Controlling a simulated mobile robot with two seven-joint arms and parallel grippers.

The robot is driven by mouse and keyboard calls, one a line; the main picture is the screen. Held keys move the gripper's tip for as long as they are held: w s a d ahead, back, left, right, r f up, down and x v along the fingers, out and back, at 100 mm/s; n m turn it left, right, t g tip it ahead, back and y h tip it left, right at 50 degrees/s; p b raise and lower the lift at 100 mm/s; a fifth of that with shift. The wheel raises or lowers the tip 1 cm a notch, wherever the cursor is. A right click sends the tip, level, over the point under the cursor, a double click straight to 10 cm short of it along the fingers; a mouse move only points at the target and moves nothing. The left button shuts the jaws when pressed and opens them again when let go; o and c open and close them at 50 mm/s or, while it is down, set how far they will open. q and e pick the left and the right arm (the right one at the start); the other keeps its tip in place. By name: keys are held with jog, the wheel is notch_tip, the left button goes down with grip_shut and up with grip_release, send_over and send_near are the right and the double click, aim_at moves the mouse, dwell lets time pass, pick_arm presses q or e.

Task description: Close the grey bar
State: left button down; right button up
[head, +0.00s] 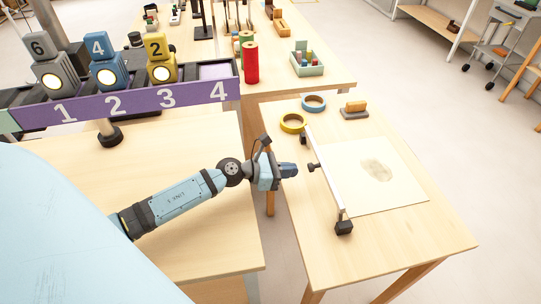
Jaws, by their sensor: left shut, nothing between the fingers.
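A long, thin grey bar (328,180) runs along the left edge of a pale sheet (395,185) on the right-hand table. The bar has dark blocks at its far and near ends and a small dark knob (313,167) on its left side. My left gripper (292,169) is shut and empty, just left of the knob, with a small gap visible between them. Whether the bar touches the sheet is hard to tell. My right gripper is not in view.
A yellow tape roll (293,123), a blue tape roll (313,103) and a wooden-topped block (356,108) lie beyond the bar. A purple numbered rack (140,104) stands at left. A gap separates the two near tables. The right table's front is clear.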

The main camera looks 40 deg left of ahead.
pick_arm(q)
jog(key=shift+w+d+r, duration=0.2)
jog(key=shift+w+d, duration=0.5)
jog(key=shift+w, duration=0.1)
jog(key=shift+w+d, duration=0.15)
